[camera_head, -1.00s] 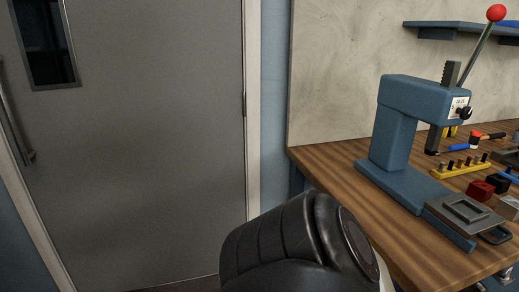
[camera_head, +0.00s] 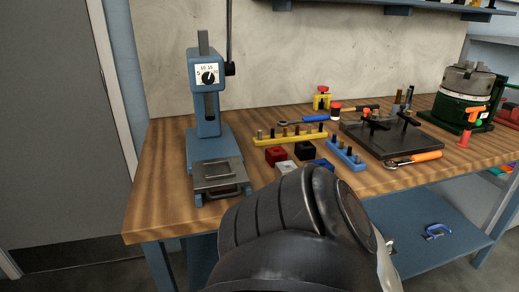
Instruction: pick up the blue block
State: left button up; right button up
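The blue block (camera_head: 324,164) sits on the wooden workbench, just beyond my dark arm link, which hides part of it. A red block (camera_head: 276,155), a black block (camera_head: 305,150) and a pale grey block (camera_head: 285,167) stand close by to its left. A blue rack with pegs (camera_head: 346,156) is just to its right. Neither of my grippers shows. Only a large black arm link of mine rises at the bottom middle of the view.
A blue press (camera_head: 207,110) stands at the bench's left. A yellow peg rack (camera_head: 290,136) lies behind the blocks. A dark fixture plate (camera_head: 392,138) and an orange-handled wrench (camera_head: 413,159) are to the right. The wooden bench (camera_head: 158,190) is bare at its front left.

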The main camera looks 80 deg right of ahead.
aim_at(323, 163)
jog(key=k, duration=0.6)
jog(key=z, duration=0.95)
